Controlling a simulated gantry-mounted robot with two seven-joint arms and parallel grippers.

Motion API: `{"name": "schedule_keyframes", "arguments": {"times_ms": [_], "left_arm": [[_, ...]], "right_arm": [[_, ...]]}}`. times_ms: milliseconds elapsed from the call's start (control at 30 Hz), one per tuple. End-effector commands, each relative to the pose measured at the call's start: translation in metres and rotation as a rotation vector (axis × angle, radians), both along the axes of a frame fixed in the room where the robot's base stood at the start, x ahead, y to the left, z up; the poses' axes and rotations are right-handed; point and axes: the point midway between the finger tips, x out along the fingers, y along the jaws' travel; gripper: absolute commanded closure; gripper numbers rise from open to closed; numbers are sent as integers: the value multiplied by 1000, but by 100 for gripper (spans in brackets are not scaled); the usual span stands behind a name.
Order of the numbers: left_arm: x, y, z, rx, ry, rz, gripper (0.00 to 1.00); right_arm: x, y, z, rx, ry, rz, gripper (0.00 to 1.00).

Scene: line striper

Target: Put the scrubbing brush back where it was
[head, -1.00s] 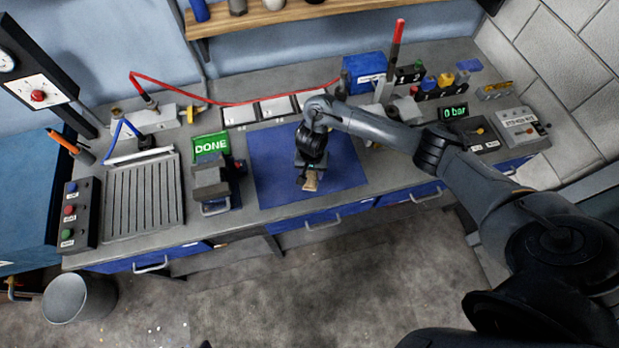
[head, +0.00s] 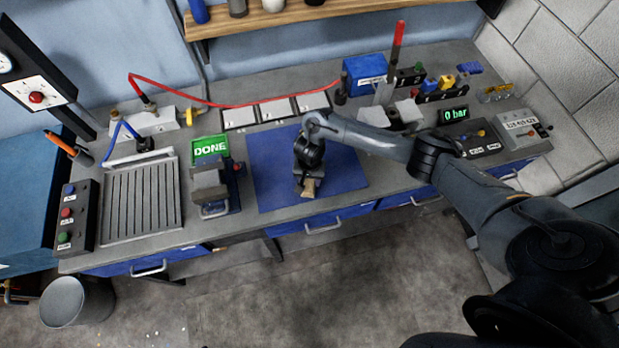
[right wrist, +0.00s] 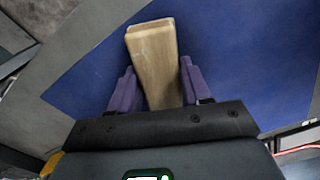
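A pale wooden block-shaped piece, which I take to be the scrubbing brush (head: 309,188), is at the front part of the blue mat (head: 345,172). My right gripper (head: 308,180) points down over the mat at it. In the right wrist view, the brush (right wrist: 155,60) runs between the two purple fingers of my right gripper (right wrist: 160,85), which lie close against both its sides. Its bristles are not visible, and I cannot tell whether it touches the mat. My left gripper is not in view.
A vise (head: 210,190) stands left of the mat beside a green DONE sign (head: 210,148). Several white numbered squares (head: 276,109) lie behind the mat. A ribbed tray (head: 142,200) and a button box (head: 70,215) are at left. The mat's right side is clear.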

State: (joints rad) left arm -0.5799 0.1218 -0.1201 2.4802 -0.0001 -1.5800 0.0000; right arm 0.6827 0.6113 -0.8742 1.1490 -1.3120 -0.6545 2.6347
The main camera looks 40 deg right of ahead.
Motion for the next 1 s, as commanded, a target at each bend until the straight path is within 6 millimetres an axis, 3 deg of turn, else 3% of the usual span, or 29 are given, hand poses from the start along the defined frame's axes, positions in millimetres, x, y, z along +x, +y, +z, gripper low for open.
{"name": "schedule_keyframes", "arguments": {"times_ms": [33,167,567,767,1000], "left_arm": [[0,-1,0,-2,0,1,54],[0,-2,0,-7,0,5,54],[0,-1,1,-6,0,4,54],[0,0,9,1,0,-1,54],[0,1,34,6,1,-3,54]], "right_arm": [[0,0,0,0,0,0,45],[0,0,0,0,0,0,27],[1,0,7,0,-1,-1,27],[1,0,35,0,-3,0,27],[1,-1,85,-2,-4,1,27]]}}
